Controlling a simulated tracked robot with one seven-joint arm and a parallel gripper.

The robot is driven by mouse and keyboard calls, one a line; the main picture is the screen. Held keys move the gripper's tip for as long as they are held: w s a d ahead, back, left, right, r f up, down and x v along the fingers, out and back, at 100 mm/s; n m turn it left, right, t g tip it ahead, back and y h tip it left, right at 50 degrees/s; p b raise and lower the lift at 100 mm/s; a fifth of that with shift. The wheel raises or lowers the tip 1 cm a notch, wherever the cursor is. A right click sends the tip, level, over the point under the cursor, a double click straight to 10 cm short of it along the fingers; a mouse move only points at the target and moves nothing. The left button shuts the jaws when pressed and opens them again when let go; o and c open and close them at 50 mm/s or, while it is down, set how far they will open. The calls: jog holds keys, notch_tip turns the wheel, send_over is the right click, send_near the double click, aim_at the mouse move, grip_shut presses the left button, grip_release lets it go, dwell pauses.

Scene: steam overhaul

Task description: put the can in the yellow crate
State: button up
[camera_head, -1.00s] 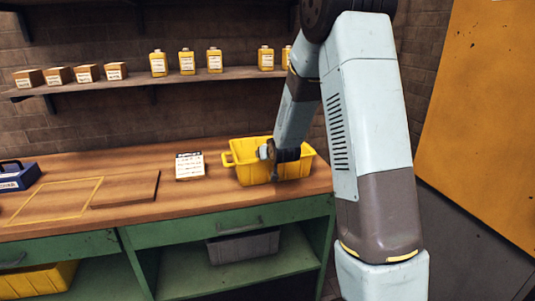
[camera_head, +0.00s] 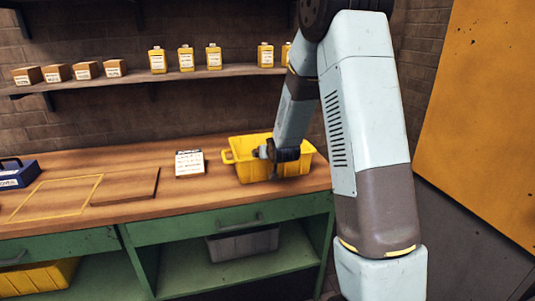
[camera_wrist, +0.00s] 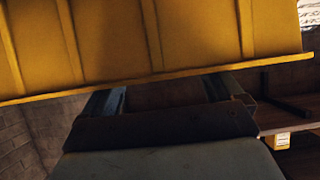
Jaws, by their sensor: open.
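The yellow crate (camera_head: 246,172) stands on the right end of the wooden bench top. My gripper (camera_head: 275,170) is pointed down at the crate, within its outline in the head view. In the wrist view the crate's wall (camera_wrist: 110,45) fills the top, and the two fingers of my gripper (camera_wrist: 165,94) are spread apart, their tips hidden behind the crate's rim. Nothing shows between the visible parts of the fingers. I see no can in either view. Most of the crate's inside is hidden by its front wall and my arm.
A white labelled block (camera_head: 189,163) stands left of the crate. A flat wooden board (camera_head: 125,187), a yellow outlined rectangle and a blue toolbox (camera_head: 18,174) lie further left. A shelf (camera_head: 140,78) above holds yellow bottles and small boxes. A grey bin (camera_head: 243,243) sits below the bench top.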

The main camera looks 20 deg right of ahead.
jog(key=shift+r, duration=0.25)
jog(key=s+r+g, duration=0.2)
jog(key=s+r, duration=0.6)
jog(key=s, duration=0.4)
jog(key=s+r+g, duration=0.1)
jog(key=s+r, duration=0.7)
jog(key=s, duration=0.5)
jog(key=s+r+g, duration=0.3)
jog(key=s, duration=1.5)
jog(key=shift+s+a+r+g, duration=0.15)
jog(key=shift+s+a+g, duration=0.15)
jog(key=shift+s+a, duration=0.15)
jog(key=shift+o, duration=0.7)
